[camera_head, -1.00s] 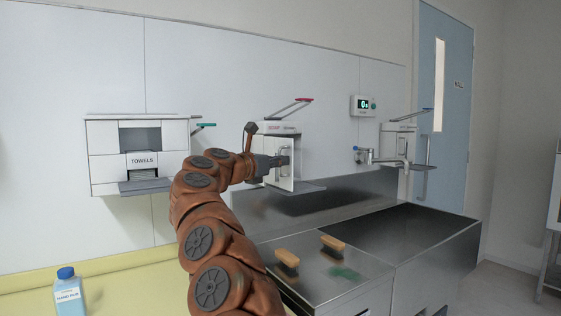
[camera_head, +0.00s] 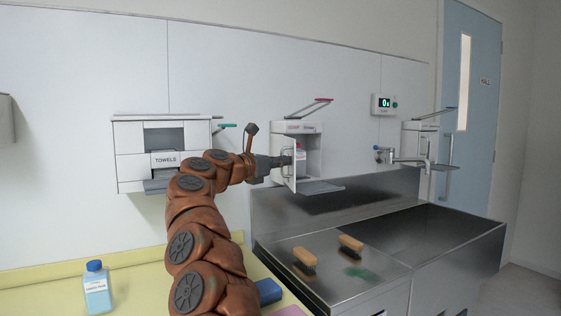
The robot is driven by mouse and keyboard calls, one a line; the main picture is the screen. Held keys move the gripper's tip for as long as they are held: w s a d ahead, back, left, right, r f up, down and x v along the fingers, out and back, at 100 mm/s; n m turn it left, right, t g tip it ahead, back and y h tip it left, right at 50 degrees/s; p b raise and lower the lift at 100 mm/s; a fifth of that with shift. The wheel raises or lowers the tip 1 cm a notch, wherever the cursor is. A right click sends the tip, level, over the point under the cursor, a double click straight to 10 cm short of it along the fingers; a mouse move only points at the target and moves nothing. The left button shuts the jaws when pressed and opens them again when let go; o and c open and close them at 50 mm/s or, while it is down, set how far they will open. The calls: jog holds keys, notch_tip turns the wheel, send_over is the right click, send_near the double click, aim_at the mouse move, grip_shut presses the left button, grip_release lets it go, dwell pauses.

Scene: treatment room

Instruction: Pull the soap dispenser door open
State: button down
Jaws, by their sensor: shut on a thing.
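The middle wall dispenser (camera_head: 313,146) is a white box with a pink-red lever on top; its label is too small to read. Its narrow door (camera_head: 289,174) stands swung open toward the left, seen nearly edge-on. Inside, a bottle (camera_head: 301,160) with a red part at its top shows. My gripper (camera_head: 285,161) is at the door's outer face, shut on the door handle, which the fingers mostly hide.
A towel dispenser (camera_head: 130,165) hangs to the left and another dispenser (camera_head: 412,140) to the right, near a tap (camera_head: 400,158). Below is a steel sink (camera_head: 440,232) with two brushes (camera_head: 304,257) on its drainboard. A blue-capped bottle (camera_head: 97,292) stands lower left.

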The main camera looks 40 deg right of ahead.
jog(key=shift+r, duration=0.1)
jog(key=c, duration=1.3)
grip_release()
jog(key=shift+o, duration=0.2)
jog(key=shift+a, duration=0.1)
jog(key=s+a, duration=0.1)
jog(key=a, duration=1)
jog(key=shift+a, duration=0.4)
jog(key=shift+s, duration=0.1)
